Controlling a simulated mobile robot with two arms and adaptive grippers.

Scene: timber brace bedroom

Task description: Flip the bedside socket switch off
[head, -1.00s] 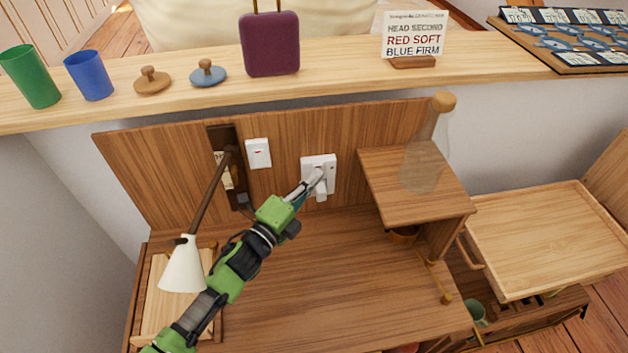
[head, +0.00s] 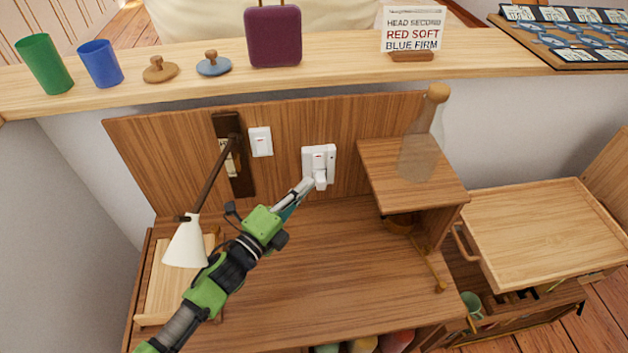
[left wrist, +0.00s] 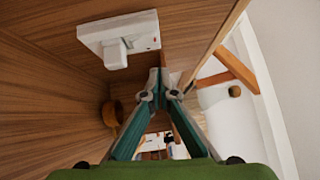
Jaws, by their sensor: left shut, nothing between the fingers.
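My right gripper is out of view.
A second white switch (head: 260,142) with a red mark sits left of the socket, beside a wall lamp (head: 187,243). A glass bottle (head: 420,150) stands on the raised shelf at right. Cups, lids, a purple case and a sign line the ledge (head: 330,78) above.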

